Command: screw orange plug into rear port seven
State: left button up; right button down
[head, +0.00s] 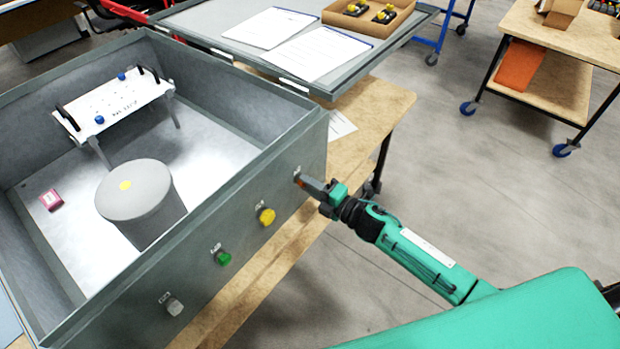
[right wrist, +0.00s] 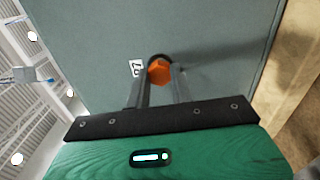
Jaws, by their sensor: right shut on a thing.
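The orange plug (right wrist: 159,70) sits between the two fingertips of my right gripper (right wrist: 160,78) in the right wrist view, against the grey wall of the analyser box (right wrist: 215,35), beside a small printed label (right wrist: 136,68). In the head view my right gripper (head: 312,186) reaches the far right end of the box's outer wall, and only a bit of orange shows there. The gripper is shut on the plug. How deep the plug sits in the port is hidden. My left gripper is not in view.
A yellow plug (head: 266,216), a green plug (head: 223,258) and a grey plug (head: 174,306) sit along the same wall of the box. Inside the box are a grey cylinder (head: 150,205) and a white bracket (head: 112,103). Open floor (head: 450,160) lies to the right.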

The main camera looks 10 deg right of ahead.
pick_arm(q)
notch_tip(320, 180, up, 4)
jog(key=p, duration=0.3)
pick_arm(e)
jog(key=m, duration=0.7)
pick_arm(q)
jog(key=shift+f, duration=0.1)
pick_arm(e)
jog(key=m+p, duration=0.2)
jog(key=m, duration=0.4)
jog(key=shift+m, duration=0.4)
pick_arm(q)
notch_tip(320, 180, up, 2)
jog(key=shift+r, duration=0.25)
pick_arm(e)
jog(key=c, duration=1.1)
grip_release()
jog(key=shift+c, duration=0.2)
